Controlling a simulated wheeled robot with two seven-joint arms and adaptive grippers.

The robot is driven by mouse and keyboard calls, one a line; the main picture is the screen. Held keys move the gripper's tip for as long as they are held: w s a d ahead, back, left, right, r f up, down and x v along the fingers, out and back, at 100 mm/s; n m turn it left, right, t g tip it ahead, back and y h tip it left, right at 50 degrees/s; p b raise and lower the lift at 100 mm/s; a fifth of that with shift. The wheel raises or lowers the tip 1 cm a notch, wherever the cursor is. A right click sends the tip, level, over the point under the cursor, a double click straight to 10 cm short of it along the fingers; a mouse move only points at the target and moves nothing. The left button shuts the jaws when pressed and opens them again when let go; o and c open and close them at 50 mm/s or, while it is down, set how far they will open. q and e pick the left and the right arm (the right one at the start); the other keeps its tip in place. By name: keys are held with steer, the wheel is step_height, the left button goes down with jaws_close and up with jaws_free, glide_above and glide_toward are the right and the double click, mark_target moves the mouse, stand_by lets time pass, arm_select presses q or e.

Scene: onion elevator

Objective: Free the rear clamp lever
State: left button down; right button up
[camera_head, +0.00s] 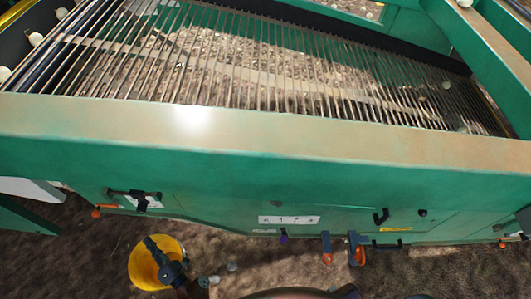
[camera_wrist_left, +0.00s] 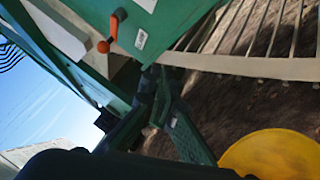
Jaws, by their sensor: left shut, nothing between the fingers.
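A lever with an orange grip and ball end (camera_head: 97,212) sits low at the left end of the machine's green side panel. A lever with an orange grip and ball (camera_wrist_left: 108,35) also shows in the left wrist view, beside a small white label. I cannot tell which lever is the rear clamp lever. My left gripper (camera_head: 151,242) is shut and empty, above the yellow bucket and to the right of and below the orange lever, apart from it. Its dark fingers (camera_wrist_left: 160,78) show close together in the left wrist view. My right gripper is not in view.
The green elevator (camera_head: 240,165) with its bar conveyor spans the view. A black T-handle (camera_head: 135,194) is on the panel near the orange lever. A yellow bucket (camera_head: 140,275) stands on the soil. Orange-handled levers (camera_head: 326,247) hang farther right.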

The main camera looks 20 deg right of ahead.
arm_select(q)
steer(key=a+r+n+g+y+b, duration=0.1)
steer(key=n+y, duration=0.1)
steer(key=n, duration=0.2)
steer(key=a+r+n+g+y+b, duration=0.1)
steer(key=n+y, duration=0.2)
steer(key=n, duration=0.1)
steer(key=a+r+n+g+y+b, duration=0.1)
steer(key=a+r+n+y, duration=0.1)
steer(key=n, duration=0.3)
steer(key=shift+w+r+y+b, duration=0.1)
steer(key=shift+w+y+b, duration=0.15)
steer(key=shift+y+b, duration=0.15)
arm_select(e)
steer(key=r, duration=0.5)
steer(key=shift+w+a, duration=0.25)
arm_select(q)
steer(key=d+r+b+x, duration=0.1)
steer(key=r+x, duration=0.1)
steer(key=x, duration=1.1)
steer(key=shift+d+b, duration=0.2)
steer(key=shift+b, duration=0.15)
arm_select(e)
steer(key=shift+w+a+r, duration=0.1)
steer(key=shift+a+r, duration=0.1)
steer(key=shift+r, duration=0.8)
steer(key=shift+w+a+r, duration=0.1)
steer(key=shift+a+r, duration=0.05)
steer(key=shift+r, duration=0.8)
